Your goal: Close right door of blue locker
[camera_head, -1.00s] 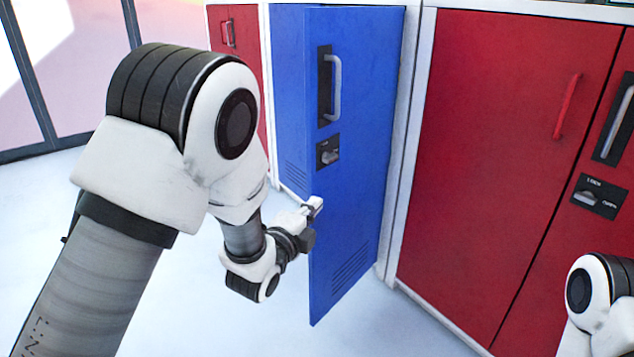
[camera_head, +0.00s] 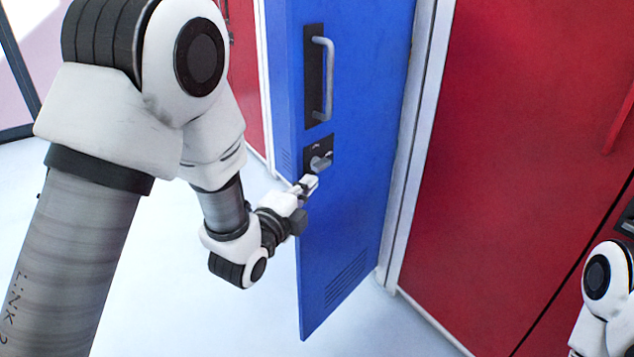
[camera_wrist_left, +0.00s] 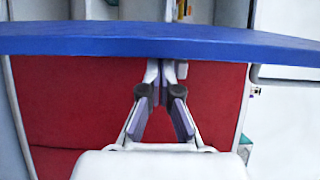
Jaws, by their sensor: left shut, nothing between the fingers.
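The right door of the blue locker (camera_head: 355,200) stands open in the head view. Its face shows a grey handle (camera_head: 322,78) on a black plate, with a lock knob (camera_head: 320,161) below. The hinge side is at the right, by a white post. My left gripper (camera_head: 309,184) is shut and empty at the door's free left edge, just below the lock knob. In the wrist view the left gripper (camera_wrist_left: 160,78) points at the blue door (camera_wrist_left: 90,40), which crosses as a band. I cannot tell whether they touch. My right gripper is out of view.
Red locker doors (camera_head: 520,130) stand right of the white post (camera_head: 412,150). Another red locker (camera_head: 243,90) shows behind at the left. The pale floor (camera_head: 170,270) is clear around the door. Part of my right arm shows at the lower right edge.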

